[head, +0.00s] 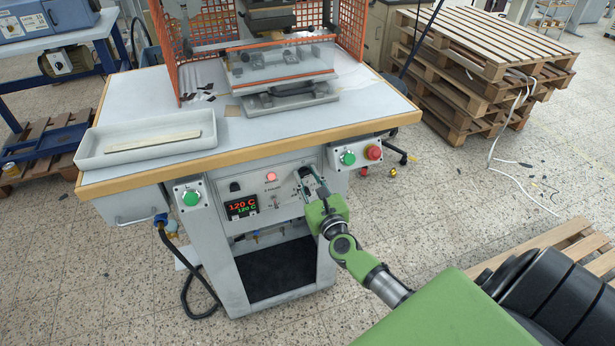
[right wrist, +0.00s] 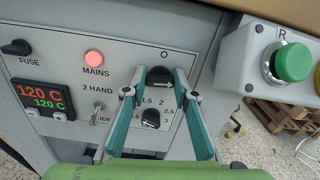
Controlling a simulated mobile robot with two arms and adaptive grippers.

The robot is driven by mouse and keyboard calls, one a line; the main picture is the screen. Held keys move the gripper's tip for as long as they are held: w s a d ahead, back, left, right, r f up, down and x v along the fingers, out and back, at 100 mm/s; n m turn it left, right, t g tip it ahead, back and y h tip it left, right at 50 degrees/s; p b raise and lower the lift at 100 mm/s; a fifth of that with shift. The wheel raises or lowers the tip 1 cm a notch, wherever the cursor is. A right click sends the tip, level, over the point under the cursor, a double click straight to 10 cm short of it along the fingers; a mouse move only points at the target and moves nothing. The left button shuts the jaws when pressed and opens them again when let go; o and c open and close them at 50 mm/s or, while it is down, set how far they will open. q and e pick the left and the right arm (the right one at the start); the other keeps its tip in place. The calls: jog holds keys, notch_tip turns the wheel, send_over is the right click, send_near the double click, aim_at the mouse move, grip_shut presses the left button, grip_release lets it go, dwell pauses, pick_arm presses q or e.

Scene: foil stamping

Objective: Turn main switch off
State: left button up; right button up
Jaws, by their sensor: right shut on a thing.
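The main switch, a black rotary knob (right wrist: 160,75) with an "O" above it, is on the grey control panel (head: 283,200) of the machine. My right gripper (head: 308,180) reaches the panel from the lower right. In the right wrist view my gripper (right wrist: 160,78) is shut on this upper knob, one finger on each side. The red MAINS lamp (right wrist: 94,57) is lit, and so is the 120 C display (right wrist: 44,98). My left gripper is not in view.
A second black dial (right wrist: 151,118) with numbers sits between my fingers, below the switch. A green button (right wrist: 290,63) is on a box at the right. A FUSE knob (right wrist: 16,47) is at the left. The table edge (head: 250,150) overhangs the panel.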

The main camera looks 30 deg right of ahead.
jog(key=n, duration=0.4)
jog(key=shift+a+p, duration=0.1)
jog(key=shift+p, duration=0.3)
jog(key=n, duration=0.4)
jog(key=shift+n+p, duration=0.4)
jog(key=n+p, duration=0.1)
jog(key=n, duration=0.3)
jog(key=shift+a+n, duration=0.1)
jog(key=shift+n, duration=0.2)
jog(key=shift+f+n, duration=0.15)
jog(key=shift+n, duration=1.35)
jog(key=o, duration=1.1)
jog(key=shift+s, duration=0.1)
jog(key=v, duration=1.1)
jog(key=shift+s+a, duration=0.25)
jog(key=shift+s, duration=0.1)
